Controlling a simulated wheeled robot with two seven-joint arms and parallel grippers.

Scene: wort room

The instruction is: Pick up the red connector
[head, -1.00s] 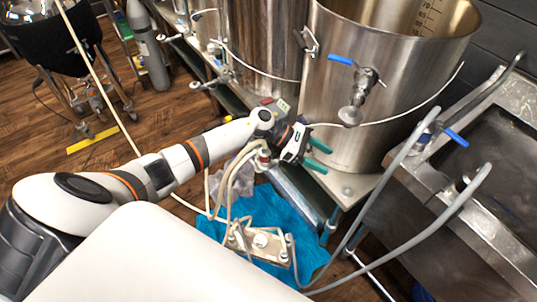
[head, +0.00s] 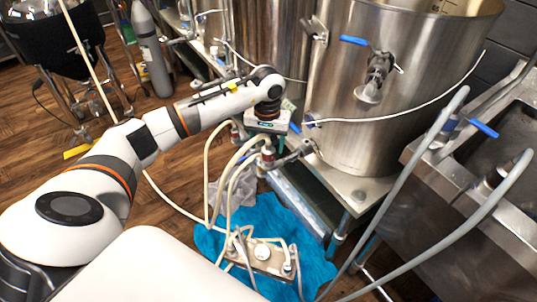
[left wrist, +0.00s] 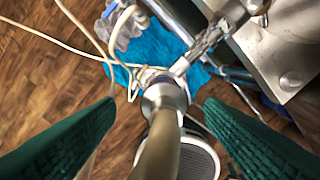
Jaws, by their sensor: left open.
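In the head view a metal hose fitting with a reddish band (head: 267,153), which looks like the red connector, sits at the end of a cream hose below the kettle valves. A second small reddish fitting (head: 235,129) shows to its upper left, partly covered. My left gripper (head: 266,123) is just above these fittings, its fingertips hidden by its body. In the left wrist view its green fingers (left wrist: 160,105) are wide apart and empty. Between and beyond them is a silver fitting (left wrist: 165,97) with a hose running toward the camera; no red shows clearly there. My right gripper is not visible.
Large steel kettles (head: 395,90) stand behind on a metal stand (head: 350,188). A pump plate with hoses (head: 268,257) lies on a blue cloth (head: 215,245) on the wood floor. Grey hoses (head: 400,185) hang by the sink at right. Cream hoses loop close to the gripper.

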